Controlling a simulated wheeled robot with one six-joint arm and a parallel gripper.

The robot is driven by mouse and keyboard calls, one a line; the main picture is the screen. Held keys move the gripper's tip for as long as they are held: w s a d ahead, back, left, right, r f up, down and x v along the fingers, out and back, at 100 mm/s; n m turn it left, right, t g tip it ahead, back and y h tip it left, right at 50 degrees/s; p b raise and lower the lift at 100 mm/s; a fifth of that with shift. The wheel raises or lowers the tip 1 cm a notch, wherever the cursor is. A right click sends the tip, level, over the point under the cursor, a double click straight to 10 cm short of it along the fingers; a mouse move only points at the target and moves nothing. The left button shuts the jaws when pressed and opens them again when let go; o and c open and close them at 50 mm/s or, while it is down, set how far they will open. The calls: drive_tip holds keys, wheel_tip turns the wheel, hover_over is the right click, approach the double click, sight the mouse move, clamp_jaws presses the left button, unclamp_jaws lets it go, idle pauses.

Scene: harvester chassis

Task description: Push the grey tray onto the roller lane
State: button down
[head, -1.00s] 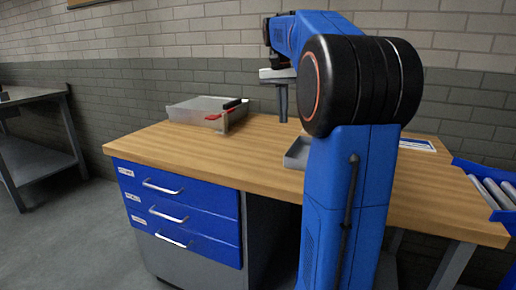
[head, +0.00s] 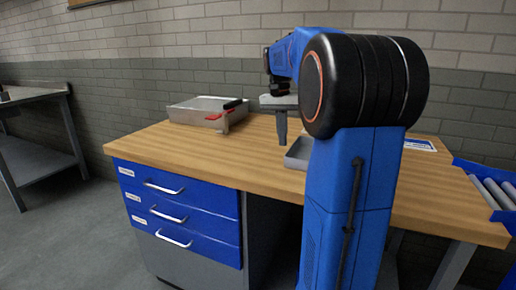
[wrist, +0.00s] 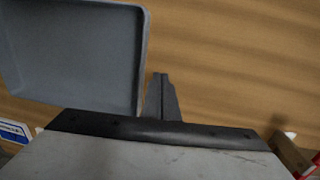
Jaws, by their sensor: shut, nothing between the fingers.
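The grey tray (head: 296,158) lies on the wooden bench, mostly hidden behind my blue arm in the head view. In the wrist view the tray (wrist: 70,50) fills the upper left, shallow and empty in the part that shows. My gripper (head: 282,143) is shut and empty, pointing down just left of the tray. In the wrist view my gripper's fingers (wrist: 161,78) are together beside the tray's right wall, with a small gap apparent. The roller lane (head: 492,190), grey rollers in a blue frame, is at the right end of the bench.
A metal box (head: 205,108) with a red-handled tool at its edge stands at the back left of the bench (head: 180,145). A blue-and-white card (head: 418,144) lies to the right of my arm. The bench between box and gripper is clear.

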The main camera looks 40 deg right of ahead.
drive_tip(key=shift+s+d+f, duration=0.2)
drive_tip(key=shift+s+d, duration=2.35)
drive_tip(key=shift+s, duration=1.75)
drive_tip(key=shift+s+d+f, duration=0.25)
drive_tip(key=shift+s+d, duration=2.25)
drive_tip(key=shift+s, duration=1.85)
drive_tip(key=shift+s+d+f, duration=0.2)
drive_tip(key=shift+s+d, duration=2.35)
drive_tip(key=shift+s, duration=1.75)
drive_tip(key=shift+w, duration=0.1)
drive_tip(key=shift+w+a, duration=0.6)
drive_tip(key=shift+w, duration=0.35)
drive_tip(key=shift+w+a, duration=0.55)
drive_tip(key=shift+w, duration=0.35)
drive_tip(key=shift+r, duration=0.1)
wheel_tip(320, 180, up, 14)
drive_tip(key=shift+w, duration=0.1)
